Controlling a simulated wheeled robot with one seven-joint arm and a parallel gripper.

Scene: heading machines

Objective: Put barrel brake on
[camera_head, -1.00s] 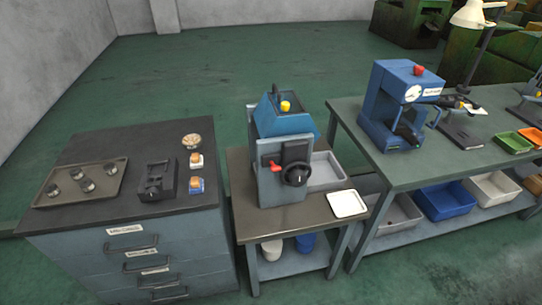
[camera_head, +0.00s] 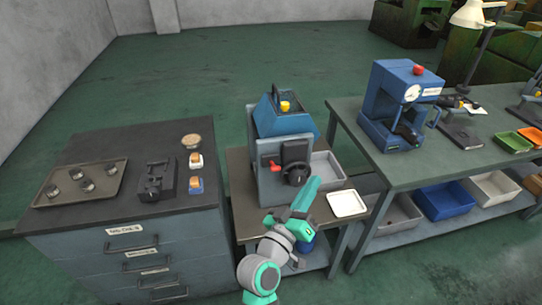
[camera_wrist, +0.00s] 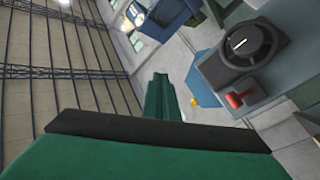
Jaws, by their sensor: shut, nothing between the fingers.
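The heading machine (camera_head: 268,187), with a blue top, stands on a small bench. Its front carries a red lever (camera_head: 274,166) and a round black knob (camera_head: 296,174). I take the red lever as the barrel brake, but no label confirms this. In the wrist view the knob (camera_wrist: 250,46) is at the upper right and the red lever (camera_wrist: 241,99) just below it. My green gripper (camera_head: 312,183) is in front of the machine, close to the right of the knob in the picture. In the wrist view the gripper (camera_wrist: 162,78) is shut, empty, and apart from the lever.
A white tray (camera_head: 347,204) lies at the bench's right front. A grey bin (camera_head: 327,168) sits beside the machine. At left is a drawer cabinet (camera_head: 130,240) with a tray of round parts (camera_head: 112,184). A blue press (camera_head: 392,100) stands on the right table.

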